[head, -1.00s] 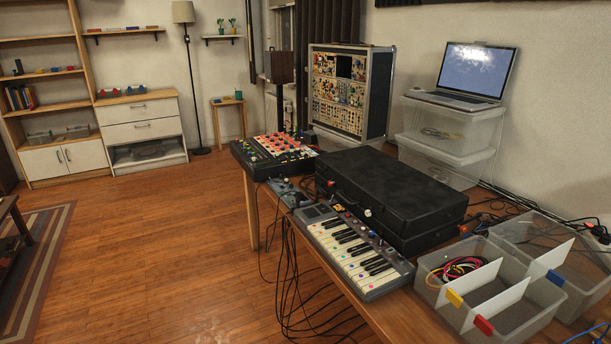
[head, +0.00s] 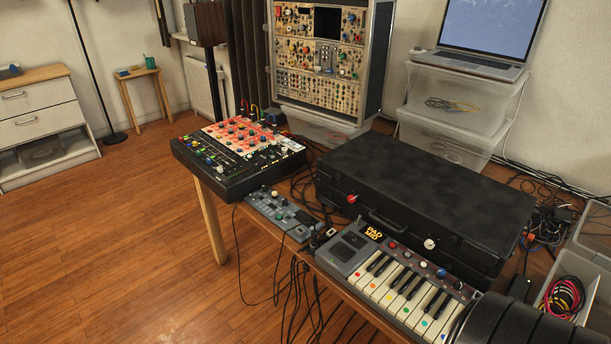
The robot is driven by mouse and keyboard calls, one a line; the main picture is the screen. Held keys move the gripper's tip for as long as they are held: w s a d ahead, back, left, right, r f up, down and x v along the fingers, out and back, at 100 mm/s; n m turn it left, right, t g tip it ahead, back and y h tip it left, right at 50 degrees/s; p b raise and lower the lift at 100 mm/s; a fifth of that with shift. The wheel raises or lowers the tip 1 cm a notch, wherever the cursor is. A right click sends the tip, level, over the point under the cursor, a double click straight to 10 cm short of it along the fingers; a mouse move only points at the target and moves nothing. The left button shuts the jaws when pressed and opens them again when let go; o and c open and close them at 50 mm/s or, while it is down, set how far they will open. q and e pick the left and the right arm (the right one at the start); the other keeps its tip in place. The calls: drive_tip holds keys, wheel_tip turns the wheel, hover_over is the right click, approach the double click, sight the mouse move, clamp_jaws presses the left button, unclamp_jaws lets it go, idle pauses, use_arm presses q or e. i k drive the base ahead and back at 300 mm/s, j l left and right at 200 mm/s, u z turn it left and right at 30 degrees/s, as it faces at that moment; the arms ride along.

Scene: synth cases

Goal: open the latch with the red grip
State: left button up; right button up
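Two black cases (head: 420,185) are stacked on the table behind the keyboard, both with lids closed. The upper or lower edge of the front side carries a latch with a red grip (head: 352,198) at left and a latch with a white grip (head: 430,244) at right. A black carry handle (head: 387,222) is between them. Whether the red-grip latch is fastened is too small to tell. Neither gripper is in view. A dark rounded form in the bottom right corner looks like part of my arm.
A small keyboard (head: 392,280) lies in front of the cases, and a grey box with knobs (head: 283,215) and a mixer (head: 240,150) are to the left. Loose cables hang over the table's front edge. Clear bins and a laptop (head: 488,22) stand right and behind.

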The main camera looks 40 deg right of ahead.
sight(353, 197)
drive_tip(key=i+j+z, duration=0.1)
drive_tip(key=i+z, duration=0.4)
drive_tip(key=i+j+z, duration=0.3)
drive_tip(key=i+z, duration=0.15)
